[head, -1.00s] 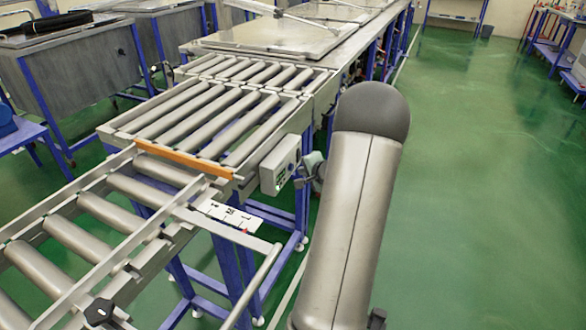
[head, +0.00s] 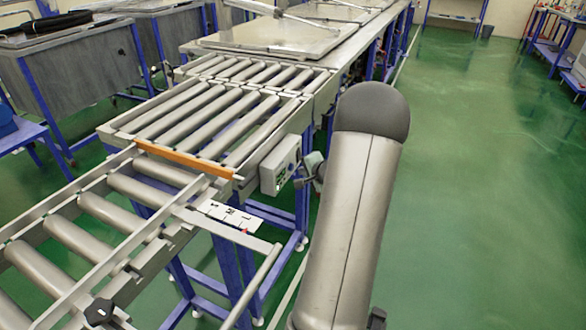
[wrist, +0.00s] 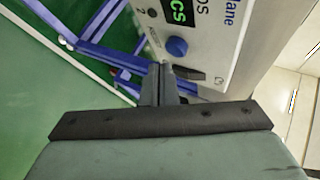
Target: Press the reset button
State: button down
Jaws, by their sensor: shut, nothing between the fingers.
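The grey control box (head: 280,165) is fixed to the side of the roller conveyor in the head view. In the wrist view its pale front panel (wrist: 228,55) fills the upper right, tilted, with a green-lettered display (wrist: 181,11) and a round blue button (wrist: 176,46). I cannot read a label that marks this button as reset. My gripper (wrist: 166,75) is shut and empty, with its fingertips close below the blue button in the picture. Whether they touch the panel is unclear. In the head view my gripper (head: 312,167) is beside the box, partly hidden by my arm.
The roller conveyor (head: 190,115) runs along the left, with an orange bar (head: 185,158) across it. A metal handle rail (head: 262,285) sticks out near the front. Blue legs stand below the box. The green floor (head: 480,190) to the right is clear.

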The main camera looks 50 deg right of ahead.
jog(key=shift+w+a+f+b, duration=0.1)
jog(key=shift+w+b, duration=0.2)
jog(key=shift+b, duration=0.3)
jog(key=shift+w+a+b, duration=0.2)
jog(key=shift+w+b, duration=0.45)
jog(key=shift+b, duration=0.05)
dwell(0.7)
jog(key=shift+s, duration=0.15)
jog(key=shift+s+d+b, duration=0.25)
jog(key=shift+s+b, duration=0.1)
jog(key=shift+s, duration=0.45)
jog(key=shift+s+d+b, duration=0.25)
jog(key=shift+s, duration=0.55)
jog(key=shift+s+d+b, duration=0.25)
jog(key=shift+s, duration=0.55)
jog(key=shift+s+d+b, duration=0.25)
jog(key=shift+s, duration=0.55)
